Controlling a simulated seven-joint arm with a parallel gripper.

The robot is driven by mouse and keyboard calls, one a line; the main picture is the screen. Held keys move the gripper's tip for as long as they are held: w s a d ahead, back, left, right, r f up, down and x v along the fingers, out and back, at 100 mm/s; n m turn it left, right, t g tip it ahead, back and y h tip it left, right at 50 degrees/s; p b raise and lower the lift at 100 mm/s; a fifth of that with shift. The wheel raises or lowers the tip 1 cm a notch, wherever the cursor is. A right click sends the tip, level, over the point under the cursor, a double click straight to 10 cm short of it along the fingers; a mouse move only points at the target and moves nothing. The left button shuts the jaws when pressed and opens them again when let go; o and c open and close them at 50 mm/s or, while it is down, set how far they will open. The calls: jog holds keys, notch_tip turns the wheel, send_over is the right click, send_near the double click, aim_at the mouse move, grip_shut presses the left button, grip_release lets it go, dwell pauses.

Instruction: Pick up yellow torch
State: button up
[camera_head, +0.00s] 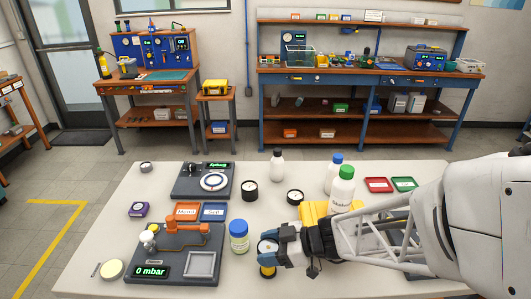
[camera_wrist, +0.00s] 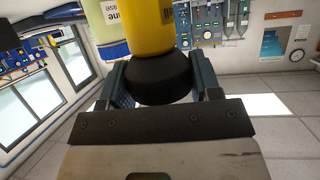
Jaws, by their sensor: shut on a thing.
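The yellow torch (camera_wrist: 155,28) fills the top middle of the wrist view, with its wide black end (camera_wrist: 155,78) between the two blue-grey fingers. My gripper (camera_wrist: 160,85) is shut on that black end. In the head view my gripper (camera_head: 268,250) is at the front middle of the white table, right of a blue-lidded jar. Only a small yellow and black part of the torch (camera_head: 268,264) shows there, below the fingers; the rest is hidden. I cannot tell whether the torch touches the table.
The blue-lidded jar (camera_head: 239,237) stands close left of my gripper. A green-capped bottle (camera_head: 342,188) and a yellow object (camera_head: 313,212) are behind my wrist. A pressure testbench (camera_head: 175,262) takes up the front left. Two round gauges (camera_head: 249,191) (camera_head: 295,197) lie behind.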

jog(key=shift+r, duration=0.2)
jog(key=shift+c, duration=0.2)
jog(key=shift+r, duration=0.55)
notch_tip(320, 180, up, 2)
jog(key=shift+r, duration=0.1)
jog(key=s+d, duration=0.3)
jog(key=s, duration=0.4)
jog(key=s+d+r, duration=0.1)
jog(key=s+d, duration=0.2)
jog(key=s, duration=0.5)
jog(key=shift+r, duration=0.2)
